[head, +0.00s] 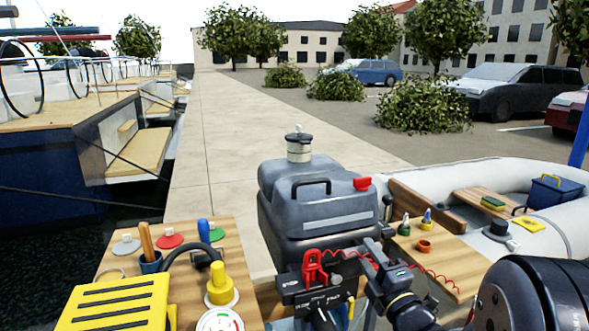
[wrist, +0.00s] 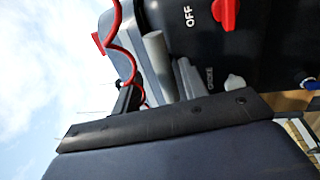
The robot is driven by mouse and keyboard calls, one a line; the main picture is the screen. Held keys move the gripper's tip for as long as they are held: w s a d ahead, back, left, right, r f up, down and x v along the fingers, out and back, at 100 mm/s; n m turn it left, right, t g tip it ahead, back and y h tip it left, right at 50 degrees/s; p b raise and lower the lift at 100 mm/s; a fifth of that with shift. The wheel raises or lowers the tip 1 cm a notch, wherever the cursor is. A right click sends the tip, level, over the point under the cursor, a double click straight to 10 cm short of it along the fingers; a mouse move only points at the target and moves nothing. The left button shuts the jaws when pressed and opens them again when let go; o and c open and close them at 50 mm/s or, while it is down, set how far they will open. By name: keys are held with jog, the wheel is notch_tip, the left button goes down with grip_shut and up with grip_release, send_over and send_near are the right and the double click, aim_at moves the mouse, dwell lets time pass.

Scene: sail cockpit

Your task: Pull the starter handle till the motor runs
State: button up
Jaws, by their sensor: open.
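The grey outboard motor (head: 315,215) stands in the middle of the head view, with a black grip (head: 311,186) on its cowl. My gripper (head: 370,254) is at the motor's lower right front, open and partly hidden by my arm. In the wrist view, the motor's black panel (wrist: 275,40) carries a red lever (wrist: 227,12) beside the word OFF. A part marked CHOKE (wrist: 207,78) sits next to it. I cannot clearly make out the starter handle, and nothing shows held.
A red coiled cord (head: 432,272) runs by my arm. A wooden board (head: 125,262) at left bears a yellow box (head: 115,303) and small items. A grey inflatable boat (head: 490,175) lies at right. The quay (head: 225,115) behind is open.

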aim_at(366, 254)
jog(key=shift+p+x, duration=0.55)
jog(key=shift+x, duration=0.65)
jog(key=shift+d+f, duration=0.1)
jog(key=shift+f, duration=0.3)
jog(key=shift+b+v, duration=0.3)
jog(key=shift+v, duration=2.85)
